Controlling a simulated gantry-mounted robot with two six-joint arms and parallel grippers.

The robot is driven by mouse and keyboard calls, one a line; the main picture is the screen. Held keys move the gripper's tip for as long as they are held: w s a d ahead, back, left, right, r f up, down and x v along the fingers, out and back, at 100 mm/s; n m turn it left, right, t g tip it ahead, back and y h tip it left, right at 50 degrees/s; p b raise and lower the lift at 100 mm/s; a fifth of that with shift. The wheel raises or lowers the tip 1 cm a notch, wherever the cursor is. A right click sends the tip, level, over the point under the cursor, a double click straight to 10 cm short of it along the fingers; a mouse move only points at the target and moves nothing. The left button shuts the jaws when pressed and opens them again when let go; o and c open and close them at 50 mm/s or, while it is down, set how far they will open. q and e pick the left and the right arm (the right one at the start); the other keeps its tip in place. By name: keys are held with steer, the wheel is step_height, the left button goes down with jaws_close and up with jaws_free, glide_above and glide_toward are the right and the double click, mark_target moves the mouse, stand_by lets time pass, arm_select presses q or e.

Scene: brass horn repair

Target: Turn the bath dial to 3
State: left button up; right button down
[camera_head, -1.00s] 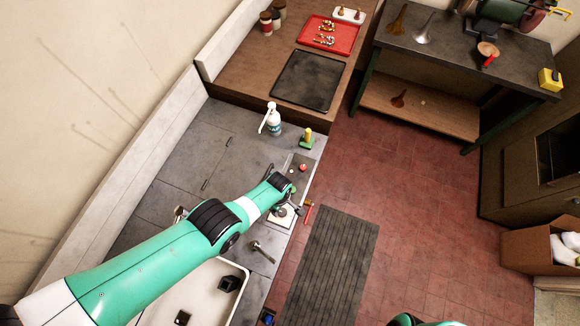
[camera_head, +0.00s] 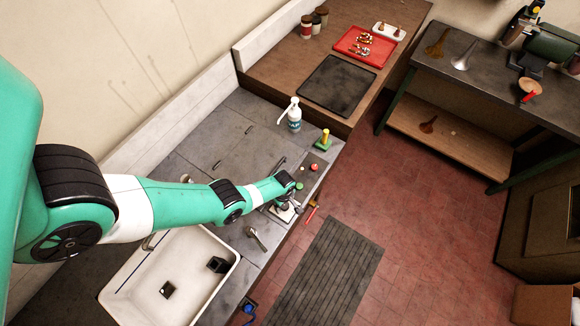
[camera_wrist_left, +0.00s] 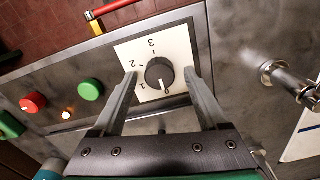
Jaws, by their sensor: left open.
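The bath dial is a dark round knob (camera_wrist_left: 160,73) on a white plate (camera_wrist_left: 180,46) marked 0, 1, 2 and 3. The white line on the knob points toward the 0, at the lower side of the wrist picture. My left gripper (camera_wrist_left: 160,76) is open, with one finger on each side of the knob and a visible gap to it. In the head view my left gripper (camera_head: 289,201) hangs over the plate (camera_head: 283,214) and hides most of the dial. My right gripper is not in view.
A red button (camera_wrist_left: 33,102) and a green button (camera_wrist_left: 91,89) sit on the same panel. A metal tap (camera_wrist_left: 288,84) stands on the dial's other side, by the white sink (camera_head: 133,280). A red-handled tool (camera_head: 312,211) is at the counter's front edge. A bottle (camera_head: 294,117) stands farther back.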

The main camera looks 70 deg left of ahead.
arm_select(q)
steer(key=shift+f, duration=0.2)
jaws_close()
stand_by(0.3)
